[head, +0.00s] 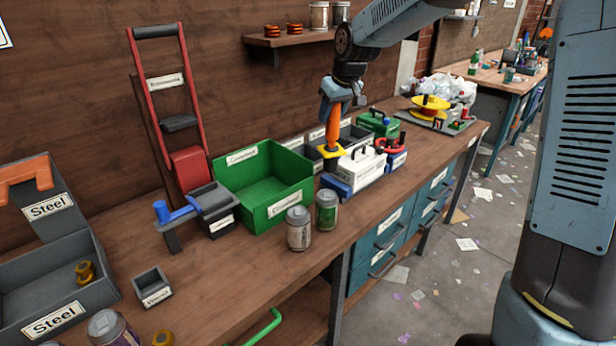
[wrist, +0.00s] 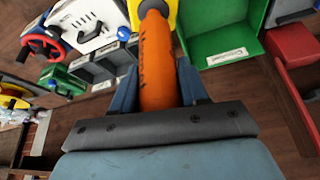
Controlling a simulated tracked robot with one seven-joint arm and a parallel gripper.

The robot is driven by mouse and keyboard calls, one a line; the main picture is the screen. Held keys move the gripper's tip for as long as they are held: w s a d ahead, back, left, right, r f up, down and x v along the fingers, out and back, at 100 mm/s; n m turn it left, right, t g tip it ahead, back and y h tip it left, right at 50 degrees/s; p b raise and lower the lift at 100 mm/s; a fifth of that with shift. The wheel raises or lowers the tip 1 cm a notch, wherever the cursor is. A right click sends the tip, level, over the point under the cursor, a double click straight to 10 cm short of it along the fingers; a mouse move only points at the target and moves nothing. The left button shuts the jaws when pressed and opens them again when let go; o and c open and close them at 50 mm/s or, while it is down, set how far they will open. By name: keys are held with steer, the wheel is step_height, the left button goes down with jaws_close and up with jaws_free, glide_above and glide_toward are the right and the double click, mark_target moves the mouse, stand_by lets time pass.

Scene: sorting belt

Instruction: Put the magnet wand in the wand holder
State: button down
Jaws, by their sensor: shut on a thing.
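The magnet wand has an orange handle (head: 333,124) and a flat yellow end (head: 331,151). My gripper (head: 334,104) is shut on the handle and holds the wand upright, yellow end down, above the back of the bench near a white case. In the wrist view the orange handle (wrist: 157,60) lies between the blue fingers of my gripper (wrist: 156,88), and part of the yellow end shows at the top edge. A small open grey box (head: 152,287) with a white label stands at the front left of the bench; it looks like the wand holder, but its label is too small to read surely.
A green bin (head: 277,205) stands mid-bench, with two cans (head: 299,228) (head: 326,209) before it. A blue-handled tool on a stand (head: 176,212), a red frame (head: 192,168) and a Steel bin (head: 55,316) stand further left. A white case (head: 362,167) is right of the wand.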

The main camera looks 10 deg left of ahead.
glide_above(325, 170)
steer(key=w, duration=0.1)
steer(key=f, duration=1)
steer(key=shift+w+a, duration=0.2)
steer(key=shift+f, duration=2.7)
steer(key=shift+s+d+f, duration=0.1)
steer(key=shift+f, duration=0.25)
steer(key=shift+s+f, duration=0.1)
steer(key=shift+f, duration=0.3)
steer(key=c, duration=0.6)
jaws_free()
steer(key=shift+s+d, duration=0.1)
steer(key=shift+r, duration=0.3)
steer(key=v, duration=1.2)
steer(key=shift+w+r, duration=0.25)
steer(key=shift+r, duration=0.25)
